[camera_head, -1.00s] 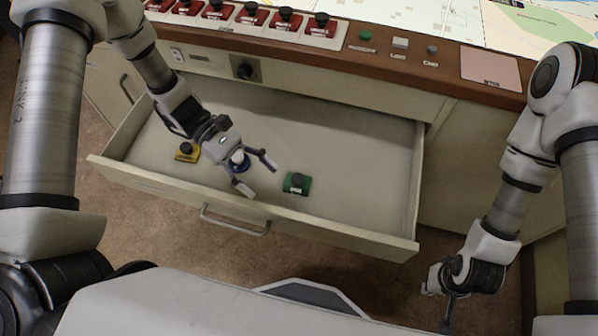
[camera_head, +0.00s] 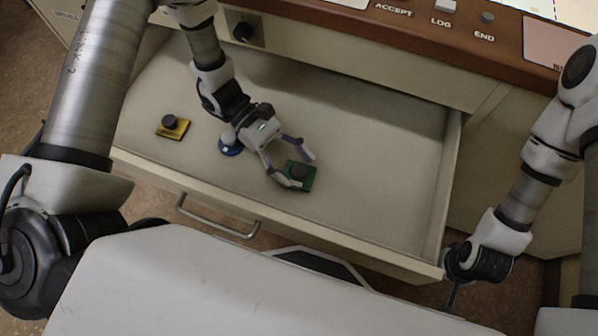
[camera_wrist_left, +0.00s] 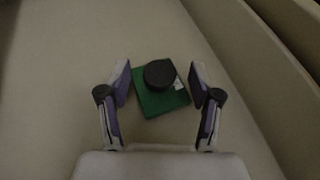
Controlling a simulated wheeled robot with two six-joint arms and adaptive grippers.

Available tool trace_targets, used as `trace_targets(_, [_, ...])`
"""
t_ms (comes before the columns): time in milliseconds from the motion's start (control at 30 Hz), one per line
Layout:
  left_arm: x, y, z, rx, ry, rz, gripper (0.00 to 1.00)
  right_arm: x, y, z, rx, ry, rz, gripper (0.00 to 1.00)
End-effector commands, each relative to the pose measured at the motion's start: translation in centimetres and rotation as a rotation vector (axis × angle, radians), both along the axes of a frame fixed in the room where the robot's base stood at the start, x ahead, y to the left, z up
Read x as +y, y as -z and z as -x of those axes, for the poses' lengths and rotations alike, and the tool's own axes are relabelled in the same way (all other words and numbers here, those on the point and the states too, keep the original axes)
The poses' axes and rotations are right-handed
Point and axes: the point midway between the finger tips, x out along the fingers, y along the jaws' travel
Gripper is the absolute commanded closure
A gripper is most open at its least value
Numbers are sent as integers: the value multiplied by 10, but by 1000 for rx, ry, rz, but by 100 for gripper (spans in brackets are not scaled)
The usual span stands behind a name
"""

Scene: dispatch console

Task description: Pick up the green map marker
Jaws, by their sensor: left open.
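The green map marker (camera_head: 299,176) lies in the open drawer, a flat green base with a dark round knob and a small white label. It also shows in the left wrist view (camera_wrist_left: 162,88), between and just ahead of the two fingertips. My left gripper (camera_head: 291,164) is open and empty, its fingers on either side of the marker; I cannot tell whether they touch it. In the left wrist view the gripper (camera_wrist_left: 160,86) has clear gaps on both sides of the knob. My right gripper (camera_head: 452,296) hangs outside the drawer at the lower right, its fingers hard to make out.
A yellow marker (camera_head: 172,127) and a blue round marker (camera_head: 230,143) also lie in the drawer (camera_head: 390,190), left of my left gripper. The drawer's right part is clear. The front wall with its handle (camera_head: 218,219) stands nearest me. The console edge (camera_head: 430,40) runs above.

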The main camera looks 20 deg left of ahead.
Motion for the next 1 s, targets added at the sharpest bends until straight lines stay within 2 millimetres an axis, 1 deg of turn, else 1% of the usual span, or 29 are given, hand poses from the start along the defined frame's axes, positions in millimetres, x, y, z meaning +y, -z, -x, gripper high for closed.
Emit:
trace_targets(33, [-6, 4, 3, 2, 3, -2, 36, 0, 3, 0, 0, 0, 0, 100])
trace_targets(100, [-12, 6, 5, 0, 2, -1, 36, 0, 3, 0, 0, 0, 0, 100])
trace_targets(300, [-12, 6, 5, -2, -1, 0, 36, 0, 2, 0, 0, 0, 0, 100])
trace_targets(367, [-12, 6, 5, -2, -1, 0, 57, 0, 2, 0, 0, 0, 0, 100])
trace_targets(400, [-12, 6, 5, -2, -1, 0, 72, 0, 2, 0, 0, 0, 0, 100])
trace_targets(467, [-12, 6, 5, -2, -1, 0, 93, 0, 2, 0, 0, 0, 0, 100])
trace_targets(500, [-12, 6, 5, -2, -1, 0, 100, 0, 2, 0, 0, 0, 0, 100])
trace_targets(767, [-12, 6, 5, -2, -1, 0, 100, 0, 2, 0, 0, 0, 0, 100])
trace_targets(833, [-12, 3, 4, -2, -1, 0, 100, 0, 1, 0, 0, 0, 0, 100])
trace_targets(933, [-12, -10, 4, -4, -1, 0, 100, 0, -2, 0, 0, 0, 0, 100])
trace_targets(1000, [-12, -26, 4, -5, 0, 1, 100, 0, -6, 0, 0, 0, 0, 100])
